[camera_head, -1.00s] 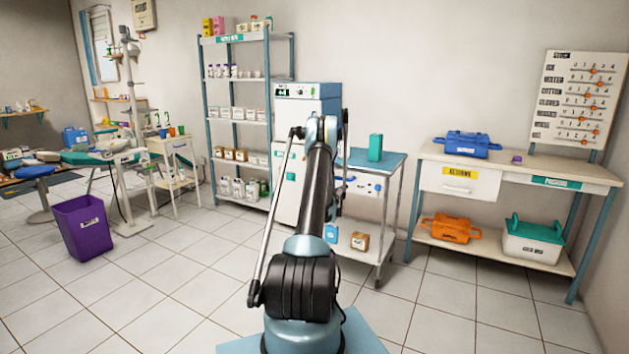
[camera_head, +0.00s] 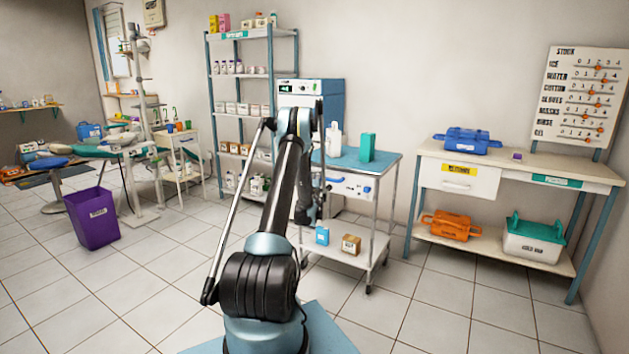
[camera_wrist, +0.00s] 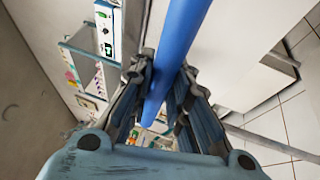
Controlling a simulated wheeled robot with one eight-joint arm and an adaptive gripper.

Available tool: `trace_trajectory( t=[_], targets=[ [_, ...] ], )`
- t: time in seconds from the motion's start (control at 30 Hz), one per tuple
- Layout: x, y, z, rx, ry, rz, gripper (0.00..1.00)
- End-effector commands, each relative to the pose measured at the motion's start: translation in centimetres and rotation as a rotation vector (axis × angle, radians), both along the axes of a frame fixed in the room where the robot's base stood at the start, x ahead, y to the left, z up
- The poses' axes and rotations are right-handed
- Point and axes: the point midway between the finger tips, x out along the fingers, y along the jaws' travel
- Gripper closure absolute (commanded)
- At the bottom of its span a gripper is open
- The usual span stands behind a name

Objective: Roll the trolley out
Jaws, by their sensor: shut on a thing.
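The trolley (camera_head: 388,168) has a blue top, grey legs, a pale drawer, a white lower shelf and castors. It stands right of centre in the head view, in front of the white cabinet and clear of the workbench. A white bottle (camera_head: 334,140) and a green box (camera_head: 368,147) stand upright on its top. A blue carton (camera_head: 322,236) and a brown box (camera_head: 351,244) are on its lower shelf. My gripper (camera_wrist: 164,80) is shut around a blue bar (camera_wrist: 182,35) in the wrist view. In the head view my arm hides the trolley's left side and the grip.
A workbench (camera_head: 575,182) stands at the right, with blue, orange and white-and-green containers. A shelf rack (camera_head: 210,100) and white cabinet (camera_head: 312,88) stand behind. A purple bin (camera_head: 92,218) is at the left. The tiled floor in front is open.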

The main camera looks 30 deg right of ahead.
Motion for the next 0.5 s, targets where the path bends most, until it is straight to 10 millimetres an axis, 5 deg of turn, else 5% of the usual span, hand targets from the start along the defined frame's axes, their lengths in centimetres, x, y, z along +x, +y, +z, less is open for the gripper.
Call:
trace_trajectory(
  t=[0.27,0.3,0.33,0.5],
  targets=[
    [-0.15,0.21,-0.20,0.002,0.003,0.001,1.00],
    [-0.17,0.20,-0.20,0.002,0.004,0.001,0.74],
    [-0.18,0.17,-0.20,0.002,0.004,0.001,0.67],
    [-0.27,-0.03,-0.12,0.001,0.003,-0.001,0.62]
  ],
)
